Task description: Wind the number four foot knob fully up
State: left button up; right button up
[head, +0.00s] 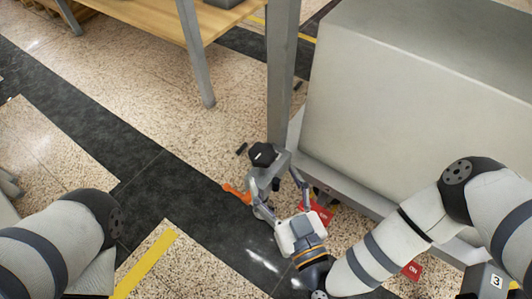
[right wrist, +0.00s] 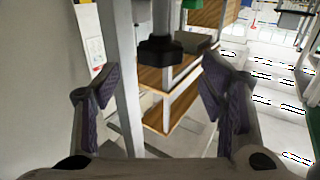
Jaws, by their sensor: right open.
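A black foot knob (head: 262,154) sits on a grey bracket at the foot of the grey upright post, beside the big grey block. No number is readable on it. In the right wrist view the black knob (right wrist: 160,48) hangs on a grey stem ahead of the fingertips and between them sideways. My right gripper (head: 278,186) is open and empty, near the knob on its lower side in the head view. Its two purple-padded fingers (right wrist: 160,92) stand apart and do not touch the knob. My left arm shows at lower left; its gripper is out of view.
The large grey block (head: 390,100) and the post (head: 282,70) close off the right. An orange lever (head: 236,193) lies left of the gripper. Red tags (head: 412,269) hang low. A label "3" (head: 497,282) shows at lower right. Speckled floor (head: 170,110) is open at left.

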aim_at(257, 144)
jog(key=b+x, duration=0.2)
jog(key=x, duration=0.5)
jog(key=shift+w+f, duration=0.15)
jog(key=shift+f, duration=0.05)
jog(key=shift+w+a+r, duration=0.1)
jog(key=shift+w+a, duration=0.05)
jog(key=shift+w, duration=0.2)
jog(key=c, duration=1.2)
